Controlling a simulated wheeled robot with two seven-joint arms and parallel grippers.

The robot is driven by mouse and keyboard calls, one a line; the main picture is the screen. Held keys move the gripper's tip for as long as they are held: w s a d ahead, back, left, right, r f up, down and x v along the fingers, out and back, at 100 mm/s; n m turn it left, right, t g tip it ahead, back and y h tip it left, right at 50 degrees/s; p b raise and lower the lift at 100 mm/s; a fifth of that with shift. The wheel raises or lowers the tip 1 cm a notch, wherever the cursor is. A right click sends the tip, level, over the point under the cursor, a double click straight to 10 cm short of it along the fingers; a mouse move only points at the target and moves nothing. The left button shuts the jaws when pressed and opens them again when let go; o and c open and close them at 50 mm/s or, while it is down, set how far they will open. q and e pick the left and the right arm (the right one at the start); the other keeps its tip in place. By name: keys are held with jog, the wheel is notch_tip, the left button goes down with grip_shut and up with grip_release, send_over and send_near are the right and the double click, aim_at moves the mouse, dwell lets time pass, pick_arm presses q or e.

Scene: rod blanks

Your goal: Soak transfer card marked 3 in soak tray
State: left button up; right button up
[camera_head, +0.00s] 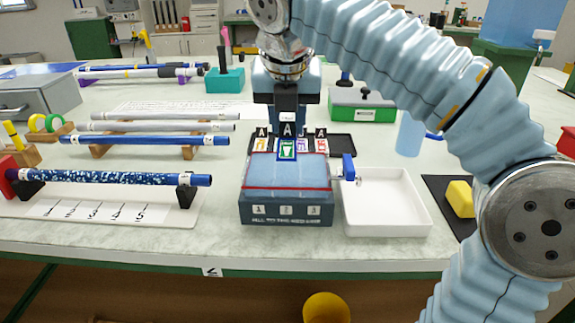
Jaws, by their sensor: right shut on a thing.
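My right gripper (287,117) points down behind the blue box and is shut on the middle transfer card (287,150), which has a black "A" tab and a green-framed picture. Two more "A" cards stand beside it, one at the left (262,143) and one at the right (320,144), at a dark tray (342,144). The held card's lower edge is close to the box's back rim; I cannot tell whether they touch. The soak tray (286,205) is a blue box with a red line and plates 1, 2, 3 in front. My left gripper is out of view.
A white tray (425,225) with a blue tap-like part (348,167) stands right of the box. A yellow block (460,198) lies on a dark mat. Rods on stands, including a speckled blue rod (110,177), fill the left. A blue cup (410,135) stands behind.

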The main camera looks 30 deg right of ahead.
aim_at(287, 140)
jog(key=shift+r, duration=2)
